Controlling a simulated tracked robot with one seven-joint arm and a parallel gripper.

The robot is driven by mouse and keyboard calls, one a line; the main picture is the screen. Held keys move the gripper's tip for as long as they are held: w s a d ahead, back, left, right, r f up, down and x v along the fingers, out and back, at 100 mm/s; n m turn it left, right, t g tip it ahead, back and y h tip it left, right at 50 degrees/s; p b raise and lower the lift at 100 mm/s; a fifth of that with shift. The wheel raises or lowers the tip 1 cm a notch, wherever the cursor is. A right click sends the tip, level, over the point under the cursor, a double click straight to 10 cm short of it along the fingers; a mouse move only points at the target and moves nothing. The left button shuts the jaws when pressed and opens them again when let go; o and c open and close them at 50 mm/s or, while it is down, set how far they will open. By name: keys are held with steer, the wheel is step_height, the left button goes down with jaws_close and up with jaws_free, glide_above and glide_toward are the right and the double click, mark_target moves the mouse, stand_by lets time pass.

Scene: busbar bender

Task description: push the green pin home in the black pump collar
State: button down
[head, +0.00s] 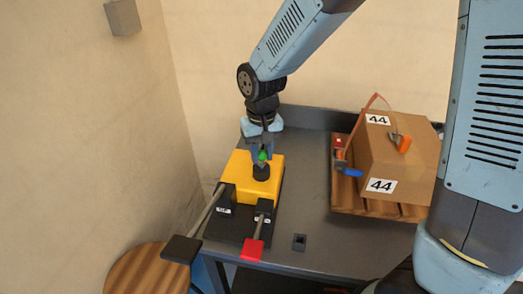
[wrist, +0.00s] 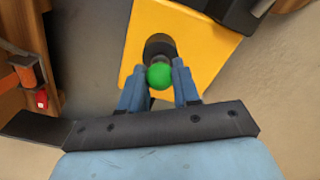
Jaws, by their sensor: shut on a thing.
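The green pin (head: 262,156) shows as a round green head above the black pump collar (head: 261,172), which stands on top of the yellow pump body (head: 244,181). In the wrist view the green pin (wrist: 159,76) sits between the two blue fingertips of my gripper (wrist: 160,82), and the black collar (wrist: 158,46) is just beyond it. My gripper (head: 262,152) is above the collar, pointing down, shut on the green pin. The pin's lower part is hidden, so I cannot tell how deep it sits in the collar.
A red-ended lever (head: 252,249) and a black-ended lever (head: 181,249) stick out at the front of the bender. A cardboard box (head: 397,155) marked 44 stands on a wooden pallet (head: 345,195) at the right. A round wooden stool (head: 140,275) is at front left. The middle of the grey table (head: 305,190) is clear.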

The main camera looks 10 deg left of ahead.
mark_target(262, 152)
steer(key=shift+f, duration=0.5)
steer(key=c, duration=0.7)
jaws_free()
steer(key=shift+c, duration=0.2)
step_height(262, 152, up, 14)
steer(key=shift+f, duration=0.2)
